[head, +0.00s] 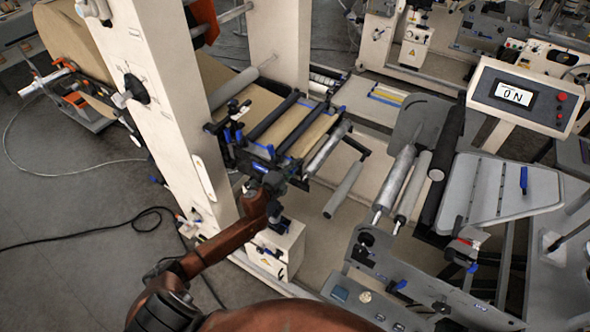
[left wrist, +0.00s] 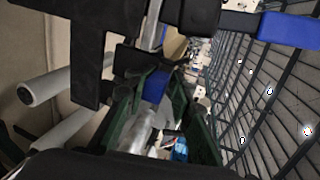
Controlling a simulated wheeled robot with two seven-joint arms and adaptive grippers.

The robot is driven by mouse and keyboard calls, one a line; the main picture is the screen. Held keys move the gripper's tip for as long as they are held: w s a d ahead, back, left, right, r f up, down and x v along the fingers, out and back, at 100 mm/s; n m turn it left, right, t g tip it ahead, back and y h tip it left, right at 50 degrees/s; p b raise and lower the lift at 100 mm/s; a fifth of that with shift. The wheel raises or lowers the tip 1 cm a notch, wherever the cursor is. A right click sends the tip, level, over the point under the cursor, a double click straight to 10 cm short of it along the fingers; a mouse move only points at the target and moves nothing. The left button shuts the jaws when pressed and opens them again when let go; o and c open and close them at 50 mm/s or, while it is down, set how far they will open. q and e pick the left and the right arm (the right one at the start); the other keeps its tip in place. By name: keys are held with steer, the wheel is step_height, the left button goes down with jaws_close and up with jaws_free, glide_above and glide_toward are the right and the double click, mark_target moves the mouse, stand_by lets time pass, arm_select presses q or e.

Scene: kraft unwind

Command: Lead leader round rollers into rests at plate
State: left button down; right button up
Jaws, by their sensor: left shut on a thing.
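My left gripper (head: 270,182) is at the front edge of the unwind frame, by the brown kraft web (head: 315,135) and its dark cross bars (head: 273,118). In the left wrist view its green fingers (left wrist: 158,105) close around a small blue piece (left wrist: 156,86) on a dark part. I cannot tell whether this piece belongs to the leader; the fingers partly hide it. Grey rollers (head: 395,180) (head: 412,188) and a dark roller (head: 440,175) lie to the right. The grey plate (head: 490,175) stands beyond them, with a blue handle on it. My right gripper is not in view.
A pale machine column (head: 165,90) rises left of the gripper. The kraft roll (head: 78,42) is behind it. A single roller (head: 347,188) sticks out right of the gripper. A grey side plate (head: 410,290) stands at front right. A black cable (head: 90,235) lies on the floor.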

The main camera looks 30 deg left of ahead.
arm_select(q)
steer(key=shift+s+f, duration=0.1)
steer(key=shift+f, duration=0.1)
step_height(320, 180, up, 5)
steer(key=p, duration=0.5)
steer(key=shift+f, duration=0.15)
steer(key=shift+b, duration=0.4)
steer(key=shift+t+b, duration=0.5)
steer(key=shift+b, duration=1.65)
steer(key=shift+r, duration=0.2)
steer(key=shift+r, duration=0.1)
